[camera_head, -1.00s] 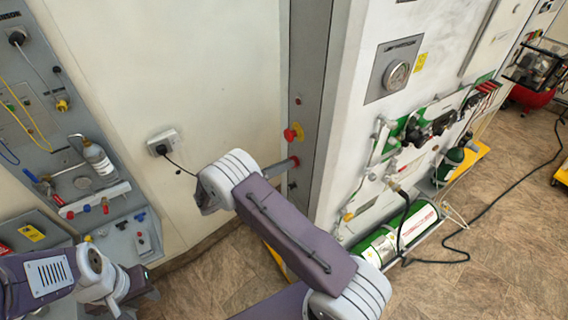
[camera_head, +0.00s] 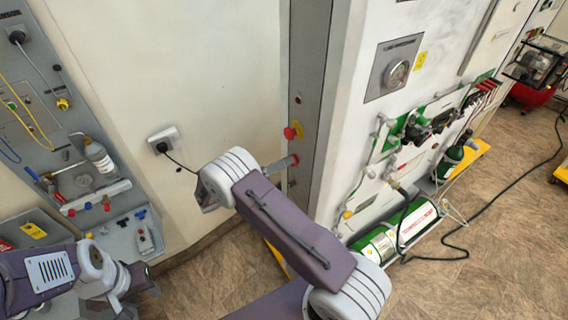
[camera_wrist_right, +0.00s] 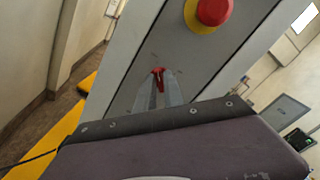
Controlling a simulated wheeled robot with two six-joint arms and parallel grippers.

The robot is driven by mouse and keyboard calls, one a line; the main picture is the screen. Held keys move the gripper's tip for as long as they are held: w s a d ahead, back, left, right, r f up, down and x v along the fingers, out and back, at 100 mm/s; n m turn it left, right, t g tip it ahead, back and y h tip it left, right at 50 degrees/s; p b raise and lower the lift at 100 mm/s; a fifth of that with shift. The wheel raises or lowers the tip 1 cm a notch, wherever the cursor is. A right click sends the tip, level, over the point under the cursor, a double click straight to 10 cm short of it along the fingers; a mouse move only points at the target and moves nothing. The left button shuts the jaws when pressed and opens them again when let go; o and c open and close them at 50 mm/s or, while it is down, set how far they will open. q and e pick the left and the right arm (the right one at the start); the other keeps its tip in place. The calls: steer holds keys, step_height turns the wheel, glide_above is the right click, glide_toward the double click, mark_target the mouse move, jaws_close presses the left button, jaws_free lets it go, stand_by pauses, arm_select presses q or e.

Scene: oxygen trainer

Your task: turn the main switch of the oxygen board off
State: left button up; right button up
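The oxygen board's narrow grey side panel (camera_head: 307,85) carries a red-and-yellow emergency button (camera_head: 292,132), which is large in the right wrist view (camera_wrist_right: 212,12). Below it is a small red switch handle (camera_wrist_right: 158,78). My right gripper (camera_wrist_right: 160,88) reaches to this handle, with one finger on each side of it. The fingers partly hide the handle, and I cannot tell whether they press on it. In the head view the right gripper (camera_head: 283,163) points at the panel just below the button. My left gripper (camera_head: 148,284) is at the lower left, away from the panel; its fingers are unclear.
A green-and-white cylinder (camera_head: 395,233) lies below, with a black hose (camera_head: 500,212) on the floor. A white socket (camera_head: 163,140) is on the wall. Another equipment panel (camera_head: 45,120) stands at the left.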

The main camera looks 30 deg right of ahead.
steer(key=shift+o, duration=1.2)
steer(key=shift+f, duration=0.1)
steer(key=a+b, duration=0.5)
steer(key=a, duration=0.4)
steer(key=shift+s, duration=0.35)
